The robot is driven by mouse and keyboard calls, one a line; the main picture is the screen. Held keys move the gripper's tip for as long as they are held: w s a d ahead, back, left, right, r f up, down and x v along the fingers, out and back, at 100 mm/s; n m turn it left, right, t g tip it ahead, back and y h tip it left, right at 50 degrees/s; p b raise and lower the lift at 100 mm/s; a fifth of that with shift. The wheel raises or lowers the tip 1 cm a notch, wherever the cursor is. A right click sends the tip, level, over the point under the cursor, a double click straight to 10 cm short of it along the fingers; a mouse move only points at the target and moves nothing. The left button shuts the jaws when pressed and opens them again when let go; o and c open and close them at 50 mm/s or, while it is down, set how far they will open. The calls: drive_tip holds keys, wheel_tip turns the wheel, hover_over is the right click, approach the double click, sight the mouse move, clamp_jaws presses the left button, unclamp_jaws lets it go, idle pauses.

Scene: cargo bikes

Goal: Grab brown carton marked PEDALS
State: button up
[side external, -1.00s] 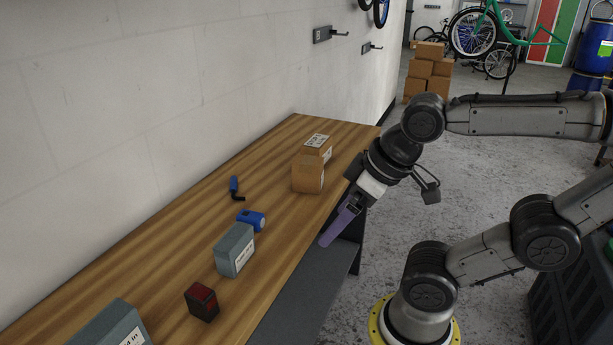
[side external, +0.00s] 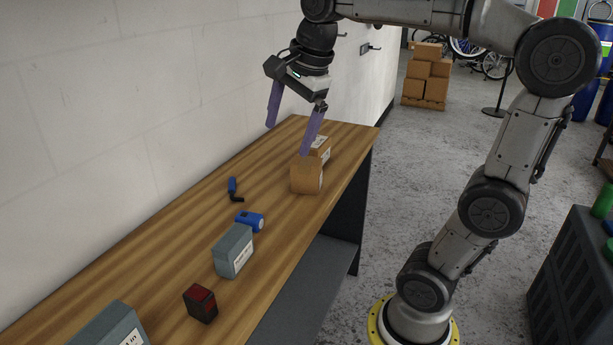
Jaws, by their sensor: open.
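Two brown cartons stand close together near the far end of the wooden bench. The front carton (side external: 305,180) shows a plain brown side. The rear carton (side external: 322,147) has a white label and is partly hidden by a finger of my gripper. The lettering is too small to read, so I cannot tell which is marked PEDALS. My gripper (side external: 288,141) is open and empty, with purple fingers spread above the far end of the bench. Its right finger overlaps the cartons in the picture; I cannot tell whether it touches them.
The wooden bench (side external: 185,237) runs along the white wall. On it are a blue hex-handled tool (side external: 233,187), a blue cylinder (side external: 250,220), grey boxes (side external: 234,251) and a dark red box (side external: 201,304). Bare wood lies left of the cartons.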

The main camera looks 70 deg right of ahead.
drive_tip(key=w+d+m+g, duration=0.1)
drive_tip(key=w+d+m, duration=0.4)
drive_tip(key=w+d, duration=0.15)
drive_tip(key=m+g, duration=0.3)
drive_tip(key=m, duration=0.4)
hover_over(306, 162)
drive_tip(key=shift+y, duration=0.4)
wheel_tip(306, 162, down, 12)
drive_tip(key=shift+w+d+f, duration=0.1)
drive_tip(key=shift+f, duration=0.25)
wheel_tip(306, 162, down, 8)
drive_tip(key=shift+r, duration=0.25)
drive_tip(key=shift+d+f, duration=0.15)
drive_tip(key=shift+f, duration=1.2)
drive_tip(key=shift+d+f, duration=0.15)
drive_tip(key=shift+f, duration=1.2)
clamp_jaws()
